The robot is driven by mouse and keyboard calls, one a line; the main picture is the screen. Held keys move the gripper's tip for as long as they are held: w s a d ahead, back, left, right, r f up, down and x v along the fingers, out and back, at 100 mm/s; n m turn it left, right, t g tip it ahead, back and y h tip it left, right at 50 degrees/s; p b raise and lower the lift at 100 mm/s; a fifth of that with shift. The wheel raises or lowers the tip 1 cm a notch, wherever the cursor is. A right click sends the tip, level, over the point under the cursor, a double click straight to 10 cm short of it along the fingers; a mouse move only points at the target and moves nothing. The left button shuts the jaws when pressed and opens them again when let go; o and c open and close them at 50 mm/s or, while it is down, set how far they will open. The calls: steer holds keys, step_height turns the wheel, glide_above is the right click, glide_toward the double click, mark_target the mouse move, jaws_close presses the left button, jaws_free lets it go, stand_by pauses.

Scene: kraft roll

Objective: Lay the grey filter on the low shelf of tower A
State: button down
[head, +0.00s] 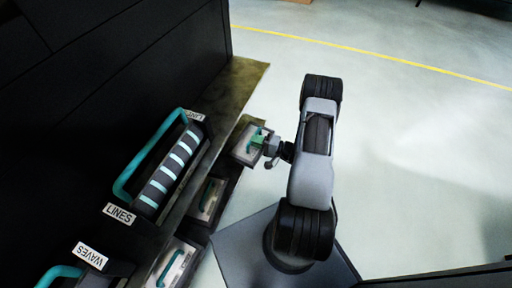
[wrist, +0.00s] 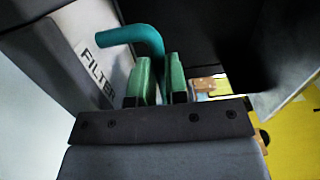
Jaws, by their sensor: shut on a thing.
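The grey filter (head: 241,153) is a boxy grey piece with a teal handle, just left of my arm in the head view. In the wrist view the filter (wrist: 75,60) fills the upper left, with a FILTER label and its teal handle. My gripper (head: 259,139) is shut on that handle. The green fingers of my gripper (wrist: 159,78) stand on either side of the handle's end in the wrist view. I cannot tell whether the filter's underside touches anything. No tower A label is readable.
A striped roller (head: 172,170) with a teal handle lies on the dark tower's upper ledge, beside a LINES label (head: 120,214). A WAVES label (head: 90,255) is nearer. Two more grey boxes with teal handles (head: 207,198) (head: 172,264) sit lower. Open floor (head: 420,130) lies right.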

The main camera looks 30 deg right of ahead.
mark_target(243, 142)
steer(key=shift+w+f, duration=0.25)
steer(key=shift+f, duration=0.05)
steer(key=shift+w+d+f+b, duration=0.15)
steer(key=shift+f+b, duration=0.4)
steer(key=shift+f, duration=0.35)
steer(key=shift+w+a+f+b, duration=0.1)
steer(key=shift+f+b, duration=0.4)
steer(key=shift+f, duration=0.35)
steer(key=shift+f, duration=0.15)
steer(key=c, duration=1.1)
jaws_free()
steer(key=shift+c, duration=0.2)
